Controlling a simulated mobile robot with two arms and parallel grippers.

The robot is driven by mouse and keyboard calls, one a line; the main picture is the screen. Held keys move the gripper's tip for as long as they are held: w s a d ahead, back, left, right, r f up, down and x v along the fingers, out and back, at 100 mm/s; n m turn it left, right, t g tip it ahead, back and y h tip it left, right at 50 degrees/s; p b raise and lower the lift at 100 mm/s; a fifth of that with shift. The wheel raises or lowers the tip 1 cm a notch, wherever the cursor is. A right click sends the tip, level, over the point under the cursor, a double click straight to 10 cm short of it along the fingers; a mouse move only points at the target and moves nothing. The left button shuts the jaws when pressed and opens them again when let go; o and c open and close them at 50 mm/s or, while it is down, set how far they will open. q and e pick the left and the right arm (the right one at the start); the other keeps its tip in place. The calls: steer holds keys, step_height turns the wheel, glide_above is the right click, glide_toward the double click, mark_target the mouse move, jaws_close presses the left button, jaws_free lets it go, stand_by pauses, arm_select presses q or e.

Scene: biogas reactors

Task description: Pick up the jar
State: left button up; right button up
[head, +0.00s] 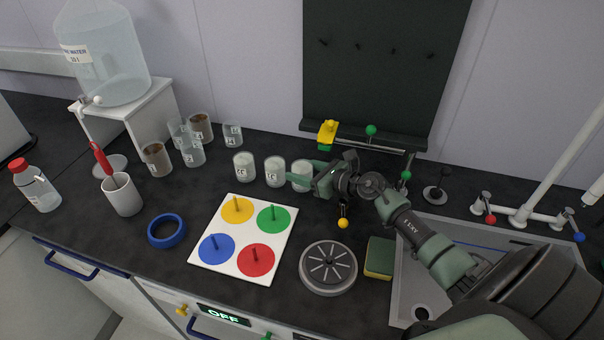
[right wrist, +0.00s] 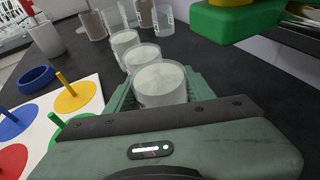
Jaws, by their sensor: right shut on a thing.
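Three clear jars with white contents stand in a row on the dark bench. The rightmost jar (head: 301,175) is between the fingers of my right gripper (head: 305,178), which is shut on it. In the right wrist view this jar (right wrist: 161,88) is upright between the green fingers, close in front of the palm. The middle jar (head: 275,171) and the left jar (head: 244,166) stand beside it, free. I cannot tell whether the held jar touches the bench. My left gripper is not in view.
A white board (head: 232,262) with coloured discs and pegs lies in front of the jars. A round grey plate (head: 328,267) and a sponge (head: 380,257) are nearer me. A yellow-and-green item (head: 327,134) stands behind. Brown-filled and empty beakers stand left.

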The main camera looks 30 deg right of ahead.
step_height(320, 180, up, 3)
steer(key=shift+f, duration=0.15)
steer(key=s+a+p, duration=0.1)
steer(key=s+a, duration=0.2)
steer(key=a, duration=0.1)
steer(key=s+a+p, duration=0.1)
steer(key=s+a, duration=0.3)
steer(key=s+a+p, duration=0.1)
steer(key=s+a, duration=0.3)
steer(key=a, duration=0.1)
steer(key=shift+s+a+f, duration=0.1)
steer(key=shift+s+f, duration=0.05)
steer(key=shift+f, duration=0.05)
steer(key=shift+s+a+r+p, duration=0.15)
steer(key=shift+p, duration=0.15)
step_height(320, 180, up, 12)
steer(key=p, duration=1.2)
steer(key=shift+a, duration=0.1)
